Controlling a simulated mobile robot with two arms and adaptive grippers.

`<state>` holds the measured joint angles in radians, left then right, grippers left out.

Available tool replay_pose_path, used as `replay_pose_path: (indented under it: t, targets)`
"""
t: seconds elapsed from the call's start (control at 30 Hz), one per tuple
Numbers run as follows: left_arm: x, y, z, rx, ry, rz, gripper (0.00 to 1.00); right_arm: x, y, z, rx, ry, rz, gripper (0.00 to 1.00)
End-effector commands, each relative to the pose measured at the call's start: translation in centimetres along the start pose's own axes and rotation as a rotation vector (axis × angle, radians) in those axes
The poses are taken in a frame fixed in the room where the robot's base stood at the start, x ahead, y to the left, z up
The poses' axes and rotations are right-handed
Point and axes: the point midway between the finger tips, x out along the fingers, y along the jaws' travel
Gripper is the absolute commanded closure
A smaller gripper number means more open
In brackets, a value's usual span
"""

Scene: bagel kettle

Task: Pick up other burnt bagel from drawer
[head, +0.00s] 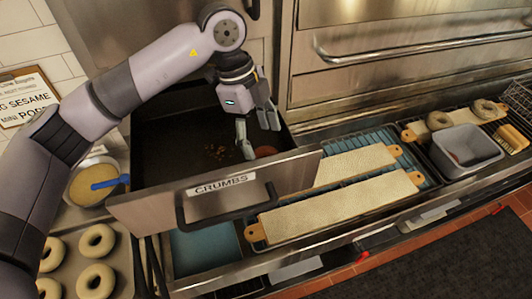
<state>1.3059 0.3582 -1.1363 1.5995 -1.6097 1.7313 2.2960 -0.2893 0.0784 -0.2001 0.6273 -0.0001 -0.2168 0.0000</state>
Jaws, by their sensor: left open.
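The open drawer (215,190), labelled CRUMBS, has a dark interior with brown crumbs (217,152) on its floor. My left gripper (256,134) reaches down into the right part of the drawer, with its fingers apart. A dark reddish-brown patch (268,119) shows beside the fingers; I cannot tell whether it is a burnt bagel. No burnt bagel is clearly visible, and the gripper hides part of the drawer. My right gripper is out of view.
Bagels lie on a tray (118,262) at lower left, below a bowl (92,180) with a blue-handled scoop. Cloth-covered boards (340,208) lie right of the drawer. A grey bin (466,150) and bagels (440,121) stand farther right. An oven front (400,55) rises behind.

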Motion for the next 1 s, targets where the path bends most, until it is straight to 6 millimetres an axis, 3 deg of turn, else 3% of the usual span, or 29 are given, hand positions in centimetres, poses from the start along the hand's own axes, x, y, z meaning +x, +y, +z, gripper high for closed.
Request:
replay_pose_path:
  t: [0.3, 0.47, 0.67, 1.0]
  targets:
    - [3.3, 0.4, -0.2, -0.001, 0.001, 0.005, 0.33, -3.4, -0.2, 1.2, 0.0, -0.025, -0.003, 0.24]
    - [4.9, 0.3, -0.1, -0.001, 0.0, 0.002, 0.33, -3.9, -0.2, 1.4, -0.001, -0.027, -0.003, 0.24]
    - [5.2, 0.3, -0.1, 0.0, 0.0, 0.0, 0.33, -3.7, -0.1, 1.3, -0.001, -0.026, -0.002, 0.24]
    - [5.1, 0.3, -0.1, 0.0, 0.0, 0.0, 0.54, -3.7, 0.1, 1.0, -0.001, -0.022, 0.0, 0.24]
